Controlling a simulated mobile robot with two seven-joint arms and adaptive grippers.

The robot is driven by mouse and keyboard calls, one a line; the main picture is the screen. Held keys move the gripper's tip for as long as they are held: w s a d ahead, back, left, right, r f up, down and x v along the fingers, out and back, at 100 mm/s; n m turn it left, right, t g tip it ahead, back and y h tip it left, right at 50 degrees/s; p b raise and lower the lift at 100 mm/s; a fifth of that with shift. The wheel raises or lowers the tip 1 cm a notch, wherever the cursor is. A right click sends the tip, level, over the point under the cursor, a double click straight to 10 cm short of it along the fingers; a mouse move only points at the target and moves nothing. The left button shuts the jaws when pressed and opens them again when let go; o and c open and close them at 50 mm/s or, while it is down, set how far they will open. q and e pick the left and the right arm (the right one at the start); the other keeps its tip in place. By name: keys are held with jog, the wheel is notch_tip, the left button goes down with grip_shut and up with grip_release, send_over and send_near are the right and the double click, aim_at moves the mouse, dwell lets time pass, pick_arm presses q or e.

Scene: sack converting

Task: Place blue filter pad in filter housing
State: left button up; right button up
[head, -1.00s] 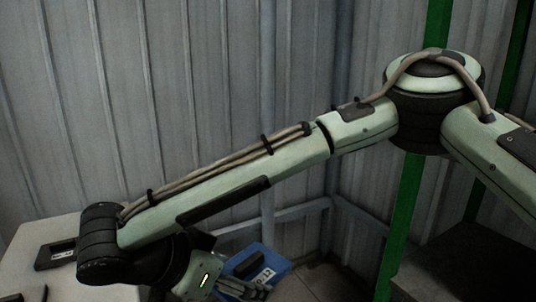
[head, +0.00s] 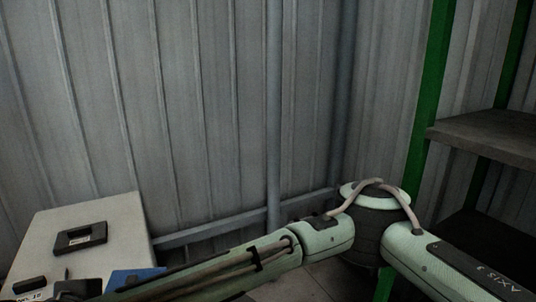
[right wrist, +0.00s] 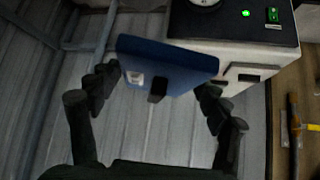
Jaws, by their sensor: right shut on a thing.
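The blue filter pad (right wrist: 175,62) is a flat blue piece with a small pale label and a black tab, held between the fingers of my right gripper (right wrist: 157,88) in the right wrist view. It looks slightly tilted. A blue piece, apparently the same pad, shows in the head view (head: 133,277) at the light table's edge, partly hidden by my right arm. The right gripper's fingers are not clear in the head view. A black rectangular frame with a slot (head: 80,237) lies on the table; I cannot tell whether it is the filter housing. My left gripper is out of view.
A pale machine (right wrist: 235,50) with a dark panel, dial, green light and side slot stands beside the pad in the wrist view. A black block (head: 29,284) lies on the table (head: 110,212). A dark shelf (head: 490,130) with green posts stands at right.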

jog(key=r, duration=0.1)
jog(key=r+n+y, duration=0.1)
jog(key=w+a, duration=0.1)
jog(key=shift+r+n, duration=0.4)
jog(key=w+d+r, duration=0.1)
jog(key=w+r+y, duration=0.1)
jog(key=shift+w+d+n+g, duration=0.3)
jog(key=shift+w+d+n, duration=0.1)
jog(key=w+d+f+m+h, duration=0.1)
jog(key=w+d+f, duration=0.15)
jog(key=d, duration=0.45)
jog(key=w+d+f+m, duration=0.15)
jog(key=w+d, duration=0.25)
jog(key=d, duration=0.4)
jog(key=w+d+f+h, duration=0.1)
jog(key=w+d+f, duration=0.2)
jog(key=d, duration=0.4)
jog(key=s+d+f+m+h, duration=0.1)
jog(key=d+f, duration=0.2)
jog(key=d, duration=0.4)
jog(key=s+d+f+m, duration=0.1)
jog(key=d+f, duration=0.2)
jog(key=d, duration=0.5)
jog(key=shift+s+f+t+h, duration=0.15)
jog(key=shift+f+t+h, duration=0.05)
jog(key=shift+t+h, duration=0.2)
